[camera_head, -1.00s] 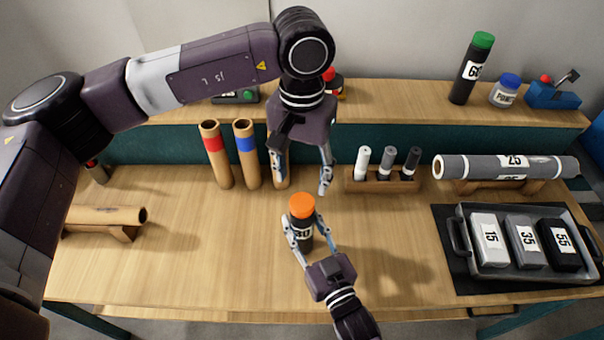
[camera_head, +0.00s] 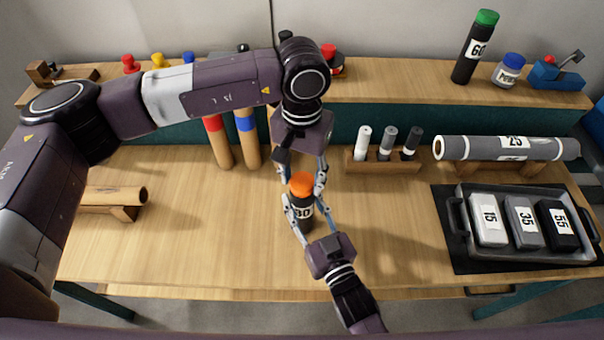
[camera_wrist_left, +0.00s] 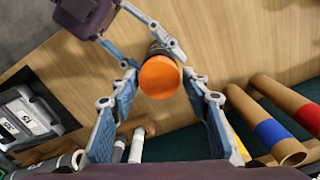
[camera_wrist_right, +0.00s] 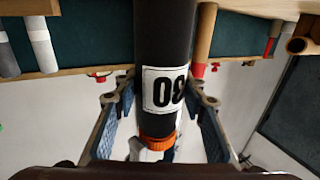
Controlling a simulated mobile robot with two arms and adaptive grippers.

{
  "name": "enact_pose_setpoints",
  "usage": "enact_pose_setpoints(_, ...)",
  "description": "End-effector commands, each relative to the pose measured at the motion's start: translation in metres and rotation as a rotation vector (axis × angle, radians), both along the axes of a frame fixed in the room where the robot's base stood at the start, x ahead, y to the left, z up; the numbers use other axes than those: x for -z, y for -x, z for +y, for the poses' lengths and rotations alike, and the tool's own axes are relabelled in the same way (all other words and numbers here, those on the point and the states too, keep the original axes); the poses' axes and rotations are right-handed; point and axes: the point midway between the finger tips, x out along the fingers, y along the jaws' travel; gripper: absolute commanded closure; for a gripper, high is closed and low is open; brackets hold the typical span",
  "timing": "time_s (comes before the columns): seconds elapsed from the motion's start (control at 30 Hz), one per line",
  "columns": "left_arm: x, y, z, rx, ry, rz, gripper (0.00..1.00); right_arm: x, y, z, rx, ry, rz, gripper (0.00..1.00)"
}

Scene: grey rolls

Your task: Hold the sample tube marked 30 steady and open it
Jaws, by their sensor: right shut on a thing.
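The sample tube marked 30 (camera_head: 302,214) is black with a white label and stands upright on the table. Its orange cap (camera_head: 301,184) is on; the cap also shows in the left wrist view (camera_wrist_left: 159,77). My right gripper (camera_head: 302,212) is shut on the tube's body from the front, and the label fills the gap between its fingers in the right wrist view (camera_wrist_right: 164,90). My left gripper (camera_head: 302,180) points down from above, its fingers spread on either side of the cap. In the left wrist view a gap shows between those fingers and the cap.
A rack with several small tubes (camera_head: 385,165) stands behind to the right. Cardboard tubes with red and blue bands (camera_head: 247,140) stand behind to the left. A tray (camera_head: 455,235) with numbered boxes is at the right. The table's left front is clear.

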Motion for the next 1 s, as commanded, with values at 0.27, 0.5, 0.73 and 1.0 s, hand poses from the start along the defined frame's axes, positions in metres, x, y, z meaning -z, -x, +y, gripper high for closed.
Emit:
enact_pose_setpoints(0.27,-0.0003,-0.0003,0.0001,0.0,0.0,0.0,0.9,0.0004,0.0001,0.0,0.0,0.0,0.001,1.0)
enact_pose_setpoints(0.5,-0.0005,-0.0003,0.0002,-0.118,-0.001,-0.001,0.92,0.0005,0.0001,-0.0002,0.0,0.0,0.001,1.0)
enact_pose_setpoints(0.73,-0.0008,-0.0002,0.0002,-0.517,0.0,-0.001,0.92,0.0005,0.0001,-0.0002,0.0,-0.001,0.001,1.0)
enact_pose_setpoints(1.0,-0.0011,0.0,0.0001,-1.004,0.001,0.0,0.92,0.0005,0.0001,-0.0003,0.0,-0.001,0.001,1.0)
